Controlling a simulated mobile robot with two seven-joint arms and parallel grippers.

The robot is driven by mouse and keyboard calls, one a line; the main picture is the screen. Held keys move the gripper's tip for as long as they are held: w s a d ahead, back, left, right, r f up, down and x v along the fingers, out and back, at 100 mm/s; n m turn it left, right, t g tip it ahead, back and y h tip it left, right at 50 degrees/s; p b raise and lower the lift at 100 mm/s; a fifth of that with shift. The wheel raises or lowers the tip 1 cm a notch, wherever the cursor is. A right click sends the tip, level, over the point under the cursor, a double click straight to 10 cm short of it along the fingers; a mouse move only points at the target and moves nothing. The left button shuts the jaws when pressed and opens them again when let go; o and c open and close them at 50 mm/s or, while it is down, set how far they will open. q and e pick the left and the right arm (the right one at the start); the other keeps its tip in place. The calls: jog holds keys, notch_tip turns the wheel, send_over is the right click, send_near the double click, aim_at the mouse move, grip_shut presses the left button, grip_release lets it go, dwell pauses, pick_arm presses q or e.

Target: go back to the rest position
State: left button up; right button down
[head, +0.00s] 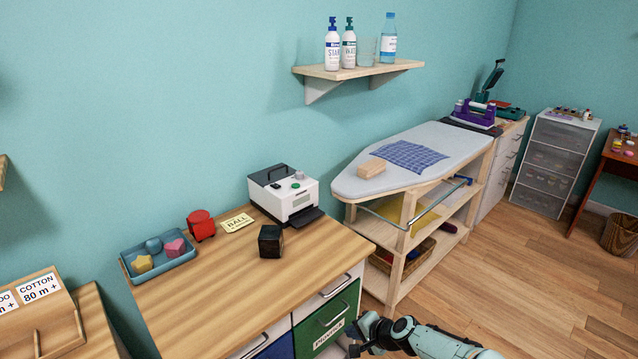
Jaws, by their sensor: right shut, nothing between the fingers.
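My right gripper (360,335) shows at the bottom of the head view, in front of the green drawer of the wooden-topped cabinet. It is shut and holds nothing. My right arm comes in from the lower right. My left gripper is out of the picture.
The cabinet top (215,290) bears a blue tray (182,262) with small shapes, a red object (201,225), a dark cube (271,241) and a white machine (284,192). An ironing table (350,184) stands behind to the right. Open wooden floor (530,290) lies at right.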

jog(key=s+d+f+n+g+h+p, duration=0.15)
jog(key=s+f+p, duration=0.4)
jog(key=s, duration=0.65)
jog(key=s+f+n+g+h+p, duration=0.1)
jog(key=s+f+n+g+p, duration=0.2)
jog(key=s+f, duration=0.6)
pick_arm(q)
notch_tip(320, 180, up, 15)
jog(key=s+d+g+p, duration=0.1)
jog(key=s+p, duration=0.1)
jog(key=p, duration=0.4)
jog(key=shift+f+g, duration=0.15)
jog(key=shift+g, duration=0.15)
pick_arm(e)
jog(key=s+r+g, duration=0.1)
jog(key=s+r, duration=0.1)
jog(key=s, duration=0.9)
jog(key=s+r+n+g, duration=0.1)
jog(key=s+r+g, duration=0.1)
jog(key=s, duration=0.9)
jog(key=shift+s+a+r, duration=0.15)
jog(key=shift+s+r, duration=0.05)
jog(key=shift+r, duration=0.25)
jog(key=shift+g, duration=0.25)
